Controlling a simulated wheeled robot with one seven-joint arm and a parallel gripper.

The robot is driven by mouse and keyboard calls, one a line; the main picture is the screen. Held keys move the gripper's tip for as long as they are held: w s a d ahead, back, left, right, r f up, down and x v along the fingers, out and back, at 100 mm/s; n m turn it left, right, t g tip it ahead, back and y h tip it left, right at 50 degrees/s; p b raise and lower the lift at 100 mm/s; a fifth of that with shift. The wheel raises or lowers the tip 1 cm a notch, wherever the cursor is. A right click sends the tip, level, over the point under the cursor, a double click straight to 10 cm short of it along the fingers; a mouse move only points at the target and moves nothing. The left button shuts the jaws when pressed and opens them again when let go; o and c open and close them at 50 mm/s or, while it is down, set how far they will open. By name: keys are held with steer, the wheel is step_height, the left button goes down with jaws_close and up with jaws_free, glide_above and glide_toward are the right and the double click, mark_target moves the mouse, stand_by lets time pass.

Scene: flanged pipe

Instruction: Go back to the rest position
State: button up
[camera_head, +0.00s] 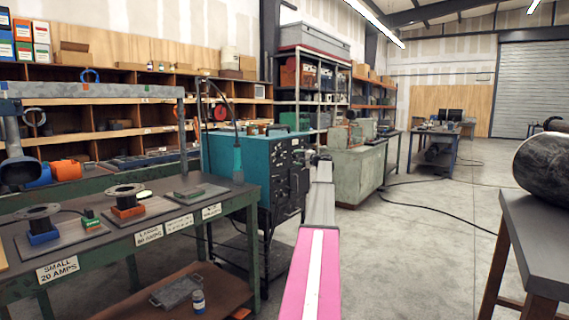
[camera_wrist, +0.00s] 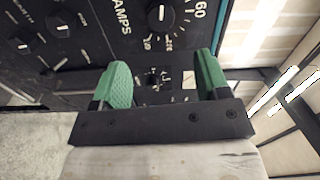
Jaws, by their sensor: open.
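My gripper (camera_wrist: 162,78) is open, its two green fingers apart with nothing held between them. It faces the black control panel (camera_wrist: 90,50) of a welding machine, and a small knob (camera_wrist: 154,78) on the panel shows between the fingers. A larger dial (camera_wrist: 160,14) marked with numbers and AMPS is above it. I cannot tell whether the fingertips touch the panel. In the head view my arm reaches forward, and my gripper (camera_head: 318,158) is small at its far end, beside the teal welding machine (camera_head: 236,165).
A green workbench (camera_head: 240,205) on the left holds flanged pipe pieces (camera_head: 125,198) on plates and labels such as SMALL 20 AMPS. A dark table (camera_head: 540,235) with a black cylinder (camera_head: 545,168) stands at the right. Open concrete floor (camera_head: 430,230) lies between, with a cable (camera_head: 440,208) across it.

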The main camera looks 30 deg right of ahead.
steer(key=s+a+f+n+g, duration=0.1)
steer(key=a+f+g, duration=0.1)
steer(key=a+f, duration=0.8)
steer(key=s+a+f+n+g, duration=0.25)
steer(key=a+f, duration=0.35)
steer(key=a, duration=0.8)
steer(key=s+a+f+n+g, duration=0.1)
steer(key=s+a+f+g, duration=0.1)
steer(key=s+a+f, duration=0.6)
steer(key=s+a+f+n+g+h, duration=0.15)
steer(key=a+f, duration=0.25)
steer(key=a, duration=0.7)
steer(key=s+a+f+n+g, duration=0.1)
steer(key=s+a+f+g, duration=0.2)
steer(key=s+a+f, duration=0.5)
steer(key=s+a+f+n+g+h, duration=0.2)
steer(key=s+a+f, duration=0.2)
steer(key=s+a, duration=0.5)
steer(key=s+a+f+n+g+h, duration=0.3)
steer(key=s+a, duration=0.6)
steer(key=s, duration=1)
steer(key=shift+a+f+n+g, duration=0.2)
steer(key=shift+f+n+g, duration=0.1)
steer(key=shift+f, duration=0.2)
steer(key=shift+h, duration=0.25)
